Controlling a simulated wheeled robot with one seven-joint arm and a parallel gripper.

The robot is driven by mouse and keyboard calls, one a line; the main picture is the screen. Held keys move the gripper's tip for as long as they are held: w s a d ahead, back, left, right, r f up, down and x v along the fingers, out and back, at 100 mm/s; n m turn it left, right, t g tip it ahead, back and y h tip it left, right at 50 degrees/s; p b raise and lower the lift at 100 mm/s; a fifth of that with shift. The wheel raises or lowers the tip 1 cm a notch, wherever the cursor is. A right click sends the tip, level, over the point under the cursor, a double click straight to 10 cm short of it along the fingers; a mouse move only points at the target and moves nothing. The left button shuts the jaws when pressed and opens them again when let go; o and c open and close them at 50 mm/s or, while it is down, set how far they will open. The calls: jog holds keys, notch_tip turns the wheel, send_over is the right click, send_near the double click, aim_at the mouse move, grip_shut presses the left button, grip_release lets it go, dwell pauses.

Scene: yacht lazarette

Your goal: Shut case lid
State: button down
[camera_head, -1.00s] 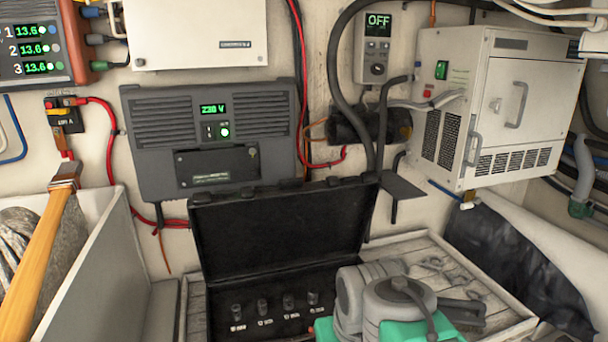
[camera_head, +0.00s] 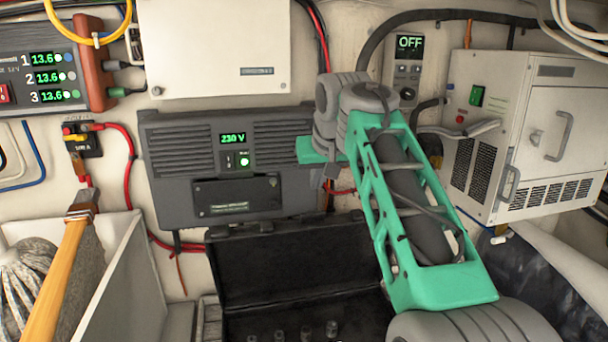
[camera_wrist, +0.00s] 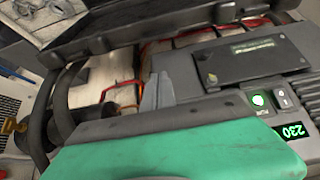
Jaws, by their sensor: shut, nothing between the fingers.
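The black case stands open. Its lid (camera_head: 290,265) is raised and leans back toward the wall. Several small dark fittings show in the case's lower half (camera_head: 260,334) at the bottom edge of the head view. My gripper (camera_head: 329,182) is above the lid's upper edge, in front of the grey 230 V unit, and apart from the lid. The gripper is shut and empty. In the wrist view the shut grey fingers (camera_wrist: 156,92) point toward the gap between the lid (camera_wrist: 150,28) and the grey unit. My forearm hides the lid's right side.
The grey 230 V unit (camera_head: 180,165) is close behind my gripper. A white-grey cabinet (camera_head: 560,110) is on the right wall. A wooden-handled tool (camera_head: 58,275) stands in a white bin (camera_head: 112,285) at left. Red and black cables run along the wall.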

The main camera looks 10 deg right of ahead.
aim_at(316, 212)
jog(key=f, duration=0.3)
jog(key=s+f+p, duration=0.1)
jog(key=shift+a+f, duration=0.25)
jog(key=shift+f, duration=0.3)
